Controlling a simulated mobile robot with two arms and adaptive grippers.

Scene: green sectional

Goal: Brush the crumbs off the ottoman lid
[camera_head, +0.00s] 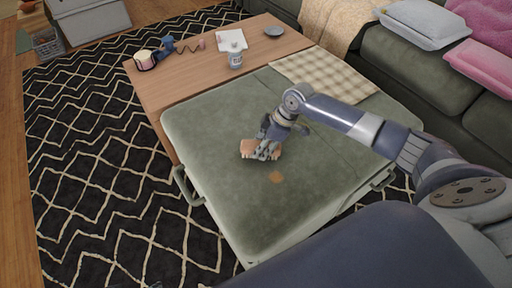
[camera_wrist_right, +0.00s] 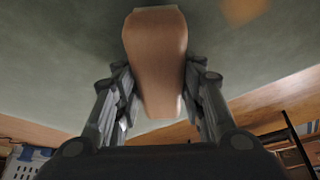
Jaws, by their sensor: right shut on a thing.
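The green ottoman lid (camera_head: 205,120) fills the middle of the head view. My right gripper (camera_head: 268,145) is over the middle of the lid, shut on a wooden-coloured brush (camera_head: 247,149). In the right wrist view the brush (camera_wrist_right: 155,50) sits between the two fingers, its far end close to or on the green surface; I cannot tell whether it touches. A small orange-brown patch of crumbs (camera_head: 276,177) lies on the lid just nearer than the brush. This patch also shows in the right wrist view (camera_wrist_right: 243,10). My left gripper is not in view.
Behind is a wooden table (camera_head: 185,92) with a jar (camera_head: 235,59), a paper (camera_head: 231,40), a dish (camera_head: 274,32) and a candle-like cup (camera_head: 145,60). A green sofa (camera_head: 420,75) stands at right. Patterned rug (camera_head: 85,150) lies left.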

